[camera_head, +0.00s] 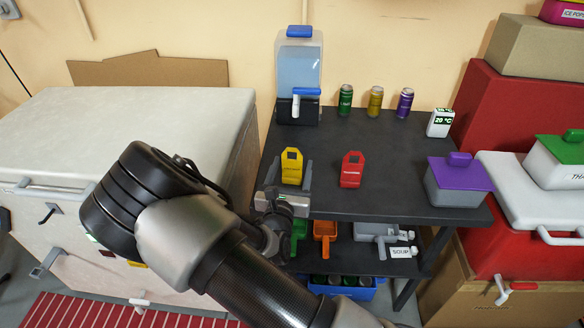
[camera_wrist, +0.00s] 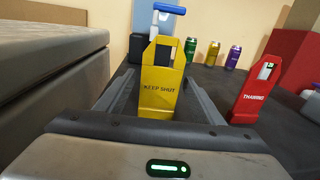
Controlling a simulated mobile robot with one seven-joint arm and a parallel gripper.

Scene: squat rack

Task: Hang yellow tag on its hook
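The yellow tag (camera_head: 291,167) stands upright on the dark table, with a square hole near its top. In the wrist view the yellow tag (camera_wrist: 157,92) reads "KEEP SHUT". My gripper (camera_head: 293,172) is open, with one finger on each side of the tag. In the wrist view a gap shows between the tag and each finger of my gripper (camera_wrist: 160,84). On the white chest's front are a dark hook (camera_head: 48,212) and a grey hook-like fitting (camera_head: 46,263). I cannot tell which hook is the yellow tag's.
A red tag (camera_head: 351,170) stands to the right of the yellow one. Behind are a water dispenser (camera_head: 299,65) and three cans (camera_head: 375,102). A purple-lidded box (camera_head: 459,182) sits at the table's right. The white chest (camera_head: 150,130) stands close on the left.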

